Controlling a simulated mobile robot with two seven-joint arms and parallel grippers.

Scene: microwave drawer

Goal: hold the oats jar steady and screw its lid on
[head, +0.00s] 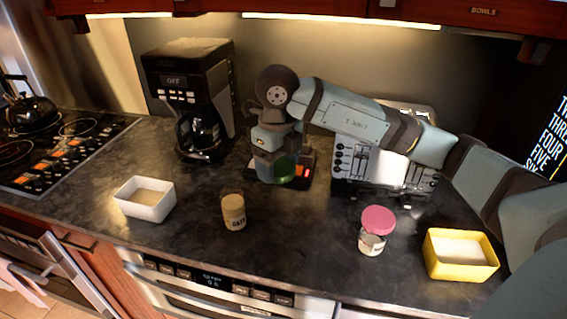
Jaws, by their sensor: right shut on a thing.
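A small tan jar (234,217) with dark lettering stands upright at the middle front of the counter; the lettering looks like OATS but is too small to read surely. A second small jar (371,243) with a pale label stands to the right, with a wide pink lid (378,220) on top; I cannot tell whether it is screwed down. My right gripper (274,158) reaches in from the right, points down behind the tan jar and is shut at a greenish see-through container (282,168). The fingertips are hard to make out. My left gripper is out of view.
A white tub (145,198) stands at left and a yellow tub (461,255) at right. The hob (62,150) is at far left. The counter between the two jars is clear.

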